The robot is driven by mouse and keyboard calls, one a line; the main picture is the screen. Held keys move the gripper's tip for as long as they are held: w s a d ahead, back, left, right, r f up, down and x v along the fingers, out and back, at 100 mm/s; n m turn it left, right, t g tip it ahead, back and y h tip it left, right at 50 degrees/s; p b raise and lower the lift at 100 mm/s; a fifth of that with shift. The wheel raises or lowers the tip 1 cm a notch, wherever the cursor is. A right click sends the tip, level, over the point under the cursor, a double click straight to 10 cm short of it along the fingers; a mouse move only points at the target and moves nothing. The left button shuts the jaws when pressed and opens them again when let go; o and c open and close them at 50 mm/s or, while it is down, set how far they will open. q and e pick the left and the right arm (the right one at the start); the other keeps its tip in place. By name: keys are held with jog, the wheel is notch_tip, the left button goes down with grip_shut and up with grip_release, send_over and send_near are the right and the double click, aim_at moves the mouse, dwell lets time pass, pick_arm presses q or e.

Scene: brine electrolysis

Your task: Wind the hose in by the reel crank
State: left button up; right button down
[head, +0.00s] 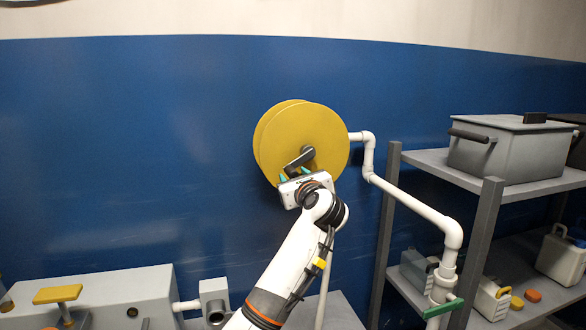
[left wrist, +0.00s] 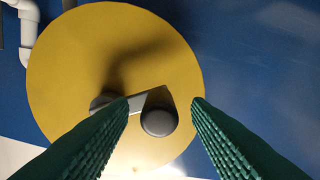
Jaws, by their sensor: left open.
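The yellow hose reel (head: 325,135) is mounted at the blue wall, and its front disc (left wrist: 110,45) fills much of the left wrist view. The dark grey crank (head: 298,159) slants down and left from the hub in the head view. Its round handle end (left wrist: 158,122) is between my fingers in the left wrist view, with gaps to both sides. My left gripper (head: 292,177) is open, just in front of the crank handle; its green fingers also show in the left wrist view (left wrist: 163,125). A pale hose-like line (head: 324,285) hangs beside my left arm, partly hidden by it.
A white pipe (head: 408,201) runs from beside the reel down to a green-handled valve (head: 443,308). A grey shelf (head: 485,208) at right holds a lidded box (head: 505,150) and containers. A grey unit with a yellow handle (head: 58,294) is at lower left. The wall left of the reel is clear.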

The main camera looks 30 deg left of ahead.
pick_arm(q)
jog(key=shift+w+a+r, duration=0.1)
jog(key=shift+w+a, duration=0.5)
jog(key=shift+a, duration=0.05)
grip_shut()
pick_arm(e)
jog(key=shift+w+a+r, duration=0.15)
jog(key=shift+a+r, duration=0.2)
jog(key=shift+d+r, duration=0.1)
jog(key=shift+d, duration=0.05)
